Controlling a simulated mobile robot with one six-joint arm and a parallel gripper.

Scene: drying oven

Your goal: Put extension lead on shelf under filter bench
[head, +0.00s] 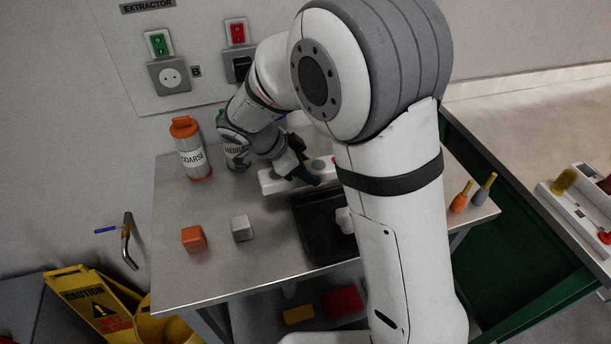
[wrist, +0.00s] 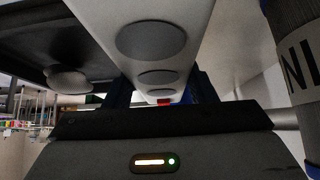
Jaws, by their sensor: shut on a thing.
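The extension lead (head: 270,180) is a white bar with round grey sockets, over the back middle of the filter bench (head: 180,270). My gripper (head: 297,168) is shut on it from above. In the wrist view the lead (wrist: 160,15) runs between the fingers of my gripper (wrist: 162,92), its round sockets facing the camera. I cannot tell whether the lead touches the bench top. The shelf (head: 265,325) under the bench shows partly, with a yellow thing (head: 299,314) and a red thing (head: 343,302) on it. My arm hides the right part of the shelf.
A black tray (head: 312,240) lies in front of the lead. A COARSE bottle (head: 190,150) and a MEDIUM bottle (head: 236,152) stand behind left. An orange block (head: 194,239) and a white block (head: 242,228) sit at front left. A yellow caution sign (head: 90,305) stands left of the bench.

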